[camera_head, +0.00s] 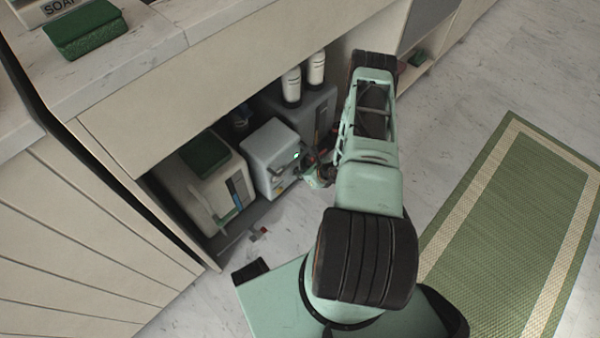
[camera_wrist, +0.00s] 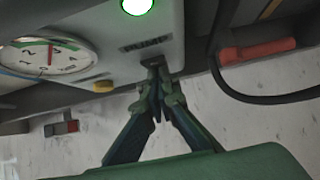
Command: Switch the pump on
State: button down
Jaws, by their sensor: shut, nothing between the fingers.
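The pump is a light grey box (camera_head: 268,150) in the open cabinet under the counter. In the wrist view its front (camera_wrist: 177,32) carries a "PUMP" label (camera_wrist: 144,45), a lit green lamp (camera_wrist: 137,6) and a round dial gauge (camera_wrist: 50,57). A dark part (camera_wrist: 151,60), perhaps the switch, shows just under the label, partly hidden by my fingertips. My gripper (camera_wrist: 159,76) is shut and empty, its tips at this part. I cannot tell whether they touch it. In the head view my gripper (camera_head: 316,176) is small beside the pump front.
A cream container with a green top (camera_head: 205,185) stands left of the pump. A dark grey unit with two white cylinders (camera_head: 291,86) stands behind right. In the wrist view, a red handle (camera_wrist: 258,51) and black hose lie right, and a small yellow part (camera_wrist: 103,86) left.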

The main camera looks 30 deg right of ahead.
jog(key=shift+w+r+p, duration=0.1)
jog(key=shift+r+p, duration=0.45)
jog(key=shift+r, duration=0.35)
